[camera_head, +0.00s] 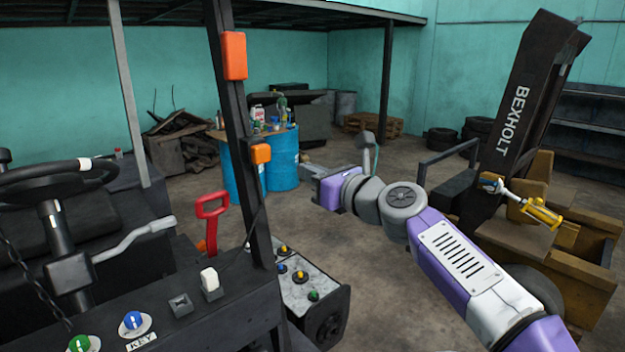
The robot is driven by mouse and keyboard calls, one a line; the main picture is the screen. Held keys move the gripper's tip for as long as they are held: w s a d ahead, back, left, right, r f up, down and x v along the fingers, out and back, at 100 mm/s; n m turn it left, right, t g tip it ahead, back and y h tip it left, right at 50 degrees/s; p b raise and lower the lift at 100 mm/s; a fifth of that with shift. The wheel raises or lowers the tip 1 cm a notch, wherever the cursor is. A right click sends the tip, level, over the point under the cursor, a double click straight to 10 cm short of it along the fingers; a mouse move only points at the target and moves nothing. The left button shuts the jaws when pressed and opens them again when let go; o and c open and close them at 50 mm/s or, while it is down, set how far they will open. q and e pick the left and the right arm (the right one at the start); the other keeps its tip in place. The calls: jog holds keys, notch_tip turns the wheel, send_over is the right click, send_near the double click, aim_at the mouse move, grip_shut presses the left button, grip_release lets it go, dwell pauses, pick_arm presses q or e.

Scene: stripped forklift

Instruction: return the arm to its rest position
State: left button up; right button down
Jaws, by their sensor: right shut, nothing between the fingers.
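My right arm (450,265) reaches in from the lower right in purple, white and grey. Its forearm points up and left over the floor. My right gripper (312,172) is at the far end, past the purple wrist. It is small and partly hidden by the wrist, shut, with nothing seen in it. It appears in front of the floor right of the blue drums (283,160), apart from the forklift's dark post (243,130). My left gripper is not in view.
The stripped forklift's steering wheel (60,178), red handle (211,222) and button box (305,285) stand at left. At right are the BEXHOLT mast (515,110), a wooden crate (585,270) and a yellow tool (540,213). Open floor (375,290) lies below my arm.

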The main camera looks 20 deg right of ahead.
jog(key=shift+s, duration=0.15)
jog(key=shift+s+d, duration=0.1)
dwell(0.3)
